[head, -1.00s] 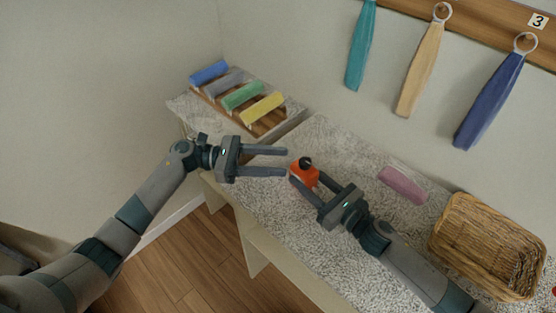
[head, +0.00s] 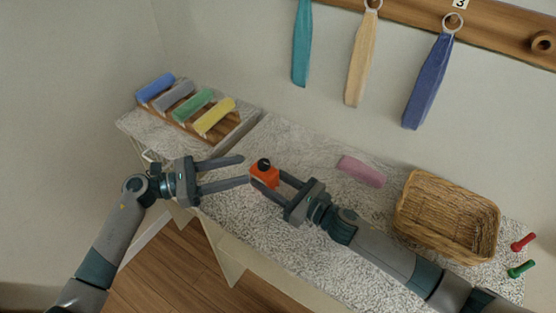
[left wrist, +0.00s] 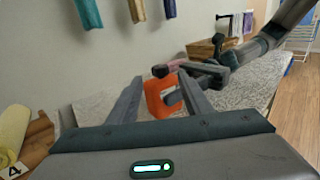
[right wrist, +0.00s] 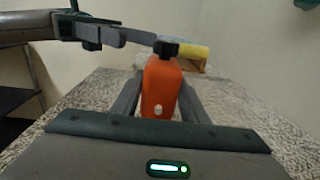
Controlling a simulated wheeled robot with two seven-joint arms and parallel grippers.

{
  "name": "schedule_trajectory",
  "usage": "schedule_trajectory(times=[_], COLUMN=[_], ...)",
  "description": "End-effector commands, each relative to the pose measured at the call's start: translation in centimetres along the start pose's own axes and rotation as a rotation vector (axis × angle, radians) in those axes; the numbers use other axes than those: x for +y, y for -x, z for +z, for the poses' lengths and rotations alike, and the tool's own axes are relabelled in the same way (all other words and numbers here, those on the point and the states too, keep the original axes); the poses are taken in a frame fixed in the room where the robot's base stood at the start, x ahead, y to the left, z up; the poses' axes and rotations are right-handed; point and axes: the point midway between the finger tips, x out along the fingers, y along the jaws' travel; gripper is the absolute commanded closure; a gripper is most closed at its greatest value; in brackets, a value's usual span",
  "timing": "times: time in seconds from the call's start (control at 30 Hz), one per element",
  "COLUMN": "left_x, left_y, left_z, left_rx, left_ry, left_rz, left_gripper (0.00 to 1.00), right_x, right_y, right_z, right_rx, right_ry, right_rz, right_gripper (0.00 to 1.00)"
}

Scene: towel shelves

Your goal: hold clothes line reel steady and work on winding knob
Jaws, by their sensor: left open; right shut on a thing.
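The clothes line reel is an orange block (head: 264,178) with a black winding knob (head: 264,164) on top, above the speckled counter. My right gripper (head: 268,186) is shut on the reel, which stands upright between its fingers in the right wrist view (right wrist: 160,88). The knob also shows there (right wrist: 166,48). My left gripper (head: 246,169) is open, its fingertips just left of the reel and knob. In the left wrist view the reel (left wrist: 160,98) and knob (left wrist: 160,71) lie ahead between its fingers. I cannot tell whether a left finger touches the knob.
A wooden rack (head: 190,124) with several rolled towels stands at the back left. A pink folded cloth (head: 362,171) and a wicker basket (head: 449,216) are to the right. Red (head: 523,241) and green (head: 521,268) pegs lie beyond the basket. Towels hang on the wall rail (head: 480,24).

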Motion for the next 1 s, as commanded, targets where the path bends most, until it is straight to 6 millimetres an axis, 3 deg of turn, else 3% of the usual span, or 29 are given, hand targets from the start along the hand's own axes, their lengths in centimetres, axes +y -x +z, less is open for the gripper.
schedule_trajectory(times=[0.27,0.7,1.0], left_x=[0.0,0.0,0.0], left_y=[-2.5,-9.6,-11.7], left_z=[0.1,0.1,0.0], left_rx=[-0.002,-0.002,0.000], left_ry=[0.000,0.000,0.000], left_rz=[-0.001,-0.002,0.000], left_gripper=[0.55,0.55,0.55], right_x=[0.0,0.0,0.0], right_y=[0.0,0.0,0.0], right_z=[0.0,0.0,0.0], right_rx=[0.000,0.000,0.000], right_ry=[0.000,0.000,0.000], right_rz=[0.000,0.000,0.000], right_gripper=[0.85,0.85,0.85])
